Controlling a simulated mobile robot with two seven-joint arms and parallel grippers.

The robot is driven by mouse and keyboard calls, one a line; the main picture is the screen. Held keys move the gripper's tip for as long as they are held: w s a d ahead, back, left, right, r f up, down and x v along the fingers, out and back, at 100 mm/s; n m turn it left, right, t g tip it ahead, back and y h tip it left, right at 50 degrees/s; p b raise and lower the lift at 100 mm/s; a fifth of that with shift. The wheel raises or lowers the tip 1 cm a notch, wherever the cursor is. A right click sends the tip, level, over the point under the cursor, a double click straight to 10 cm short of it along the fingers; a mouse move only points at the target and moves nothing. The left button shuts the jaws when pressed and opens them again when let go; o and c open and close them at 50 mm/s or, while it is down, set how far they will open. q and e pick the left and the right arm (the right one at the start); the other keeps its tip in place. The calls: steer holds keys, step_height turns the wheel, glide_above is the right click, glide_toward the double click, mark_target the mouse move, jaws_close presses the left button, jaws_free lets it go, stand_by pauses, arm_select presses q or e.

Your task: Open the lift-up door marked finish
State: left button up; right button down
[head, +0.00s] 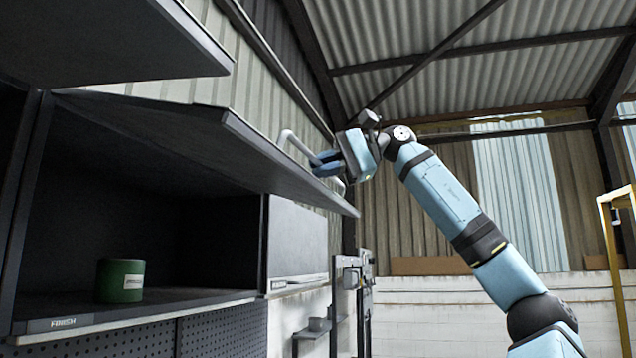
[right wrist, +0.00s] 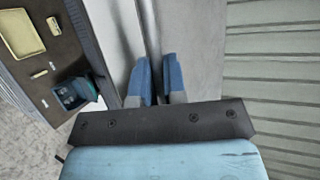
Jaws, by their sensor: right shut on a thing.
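The lift-up door (head: 200,140) is a dark panel swung up and outward, sloping down to the right, over an open compartment. The compartment's lower edge carries a FINISH label (head: 63,322). A pale bar handle (head: 294,143) stands on the door's outer face near its free edge. My right gripper (head: 326,163) is shut on this handle. In the right wrist view the blue fingers (right wrist: 159,78) close around the pale bar, with the grey door panel beyond. A green can (head: 120,280) with a white label stands inside the compartment. My left gripper is not in view.
Another dark raised panel (head: 110,40) hangs above at the upper left. A closed grey door (head: 297,240) covers the compartment to the right. A yellow frame (head: 615,230) stands at the far right. The right wrist view shows a dark surface with a yellow tray (right wrist: 20,33).

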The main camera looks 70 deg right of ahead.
steer(key=shift+s+r, duration=0.1)
steer(key=shift+r, duration=0.75)
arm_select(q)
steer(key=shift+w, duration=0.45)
arm_select(e)
steer(key=shift+r, duration=0.55)
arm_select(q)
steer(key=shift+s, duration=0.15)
arm_select(e)
steer(key=c, duration=1.2)
jaws_free()
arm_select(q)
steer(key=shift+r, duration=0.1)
arm_select(e)
steer(key=shift+s+d+r, duration=0.15)
steer(key=shift+s+d, duration=0.05)
steer(key=shift+s, duration=0.15)
arm_select(q)
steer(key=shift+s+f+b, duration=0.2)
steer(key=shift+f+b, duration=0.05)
steer(key=shift+b, duration=0.1)
arm_select(e)
steer(key=v, duration=1.3)
